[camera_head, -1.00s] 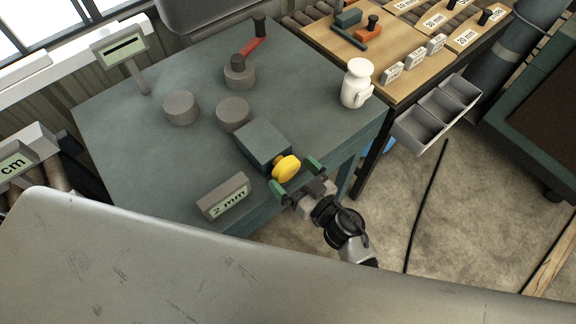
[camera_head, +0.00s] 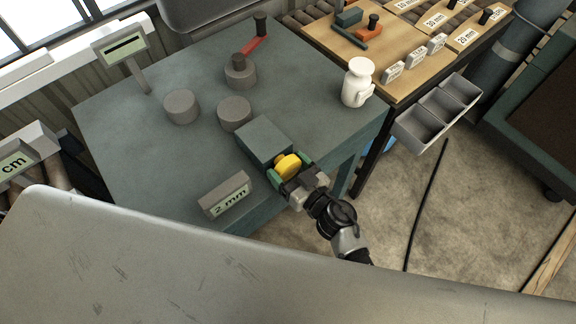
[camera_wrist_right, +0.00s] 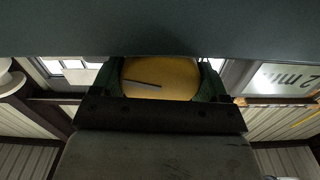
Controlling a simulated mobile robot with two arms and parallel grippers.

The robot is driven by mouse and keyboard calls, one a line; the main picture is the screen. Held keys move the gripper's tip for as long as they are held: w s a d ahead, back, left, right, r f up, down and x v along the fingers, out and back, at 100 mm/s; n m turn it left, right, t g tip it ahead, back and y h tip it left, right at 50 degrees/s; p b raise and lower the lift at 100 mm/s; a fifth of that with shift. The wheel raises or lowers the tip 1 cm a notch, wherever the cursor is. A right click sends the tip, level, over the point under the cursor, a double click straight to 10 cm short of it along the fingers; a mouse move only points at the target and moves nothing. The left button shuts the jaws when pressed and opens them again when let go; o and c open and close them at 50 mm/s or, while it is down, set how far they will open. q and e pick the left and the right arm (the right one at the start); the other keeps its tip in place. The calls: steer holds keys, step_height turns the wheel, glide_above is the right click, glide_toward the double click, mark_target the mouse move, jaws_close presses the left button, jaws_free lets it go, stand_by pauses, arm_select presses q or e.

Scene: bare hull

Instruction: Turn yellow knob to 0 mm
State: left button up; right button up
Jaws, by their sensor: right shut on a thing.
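The yellow knob (camera_head: 288,166) sits on the front face of a grey-green box (camera_head: 265,139) on the table. My right gripper (camera_head: 289,171) is shut on the knob, one green finger on each side. In the right wrist view the knob (camera_wrist_right: 160,78) fills the gap between the green fingers, and a dark line shows on its face. A small display (camera_head: 226,197) beside the box reads "2 mm". My left gripper is not in view.
Grey bins (camera_head: 438,113) hang from a wooden bench (camera_head: 400,75) at right. A large pale surface (camera_head: 120,260) fills the foreground.

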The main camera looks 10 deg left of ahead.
steer(key=shift+n, duration=2)
steer(key=o, duration=0.9)
steer(key=shift+s, duration=0.1)
steer(key=shift+b+v, duration=0.55)
steer(key=shift+v, duration=4.85)
